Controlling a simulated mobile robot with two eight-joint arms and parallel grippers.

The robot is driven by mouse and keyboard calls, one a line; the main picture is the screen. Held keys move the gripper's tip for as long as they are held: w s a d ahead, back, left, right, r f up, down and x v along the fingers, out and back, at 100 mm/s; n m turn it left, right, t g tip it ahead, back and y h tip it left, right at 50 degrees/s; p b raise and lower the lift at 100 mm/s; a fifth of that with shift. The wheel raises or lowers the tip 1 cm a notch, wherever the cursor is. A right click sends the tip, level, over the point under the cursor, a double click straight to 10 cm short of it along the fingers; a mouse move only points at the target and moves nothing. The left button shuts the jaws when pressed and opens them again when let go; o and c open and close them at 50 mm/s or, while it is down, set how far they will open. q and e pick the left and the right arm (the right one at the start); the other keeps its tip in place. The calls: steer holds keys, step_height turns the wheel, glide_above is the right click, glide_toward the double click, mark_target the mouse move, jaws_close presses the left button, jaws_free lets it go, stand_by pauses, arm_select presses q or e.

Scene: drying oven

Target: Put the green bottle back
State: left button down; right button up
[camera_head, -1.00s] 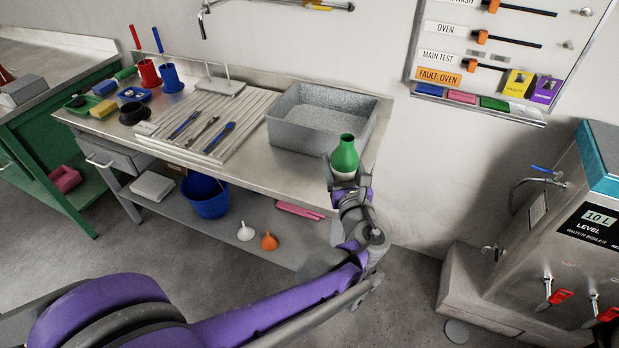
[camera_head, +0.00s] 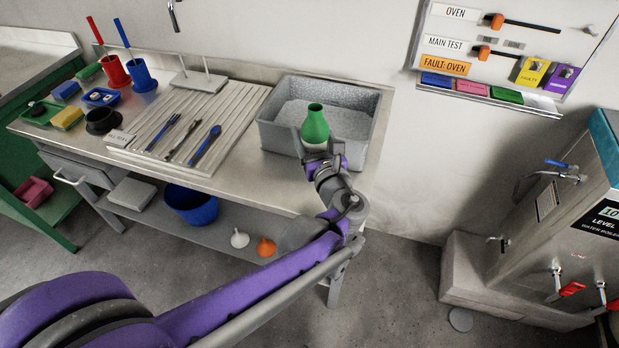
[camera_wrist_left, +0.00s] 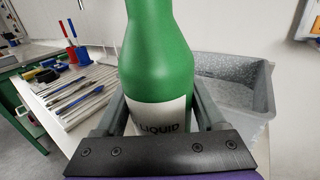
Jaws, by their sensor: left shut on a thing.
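The green bottle (camera_head: 315,124) has a white label and is upright in my left gripper (camera_head: 316,146). In the left wrist view the bottle (camera_wrist_left: 160,60) fills the middle, its label partly reading "LIQUID", with the fingers of my left gripper (camera_wrist_left: 160,118) closed on both sides of it. In the head view the bottle overlaps the front wall of a grey speckled basin (camera_head: 368,140) at the right end of the steel bench. I cannot tell whether the bottle is over the basin or in front of it. My right gripper is not in view.
A ribbed drainboard (camera_head: 190,125) with several brushes or tools lies left of the basin. A red cup (camera_head: 115,70), a blue cup (camera_head: 141,75) and a yellow sponge (camera_head: 68,118) are farther left. A water boiler (camera_head: 570,220) stands at the right.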

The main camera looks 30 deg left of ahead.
arm_select(q)
step_height(320, 180, down, 10)
steer(key=b, duration=0.3)
steer(key=shift+r, duration=0.15)
steer(key=shift+f, duration=0.2)
jaws_free()
steer(key=shift+r, duration=0.15)
steer(key=shift+d+r, duration=0.15)
steer(key=p+v, duration=0.1)
steer(key=v, duration=0.9)
steer(key=shift+s+d, duration=0.25)
steer(key=shift+d, duration=0.05)
steer(key=shift+s+d, duration=0.35)
steer(key=shift+s, duration=0.1)
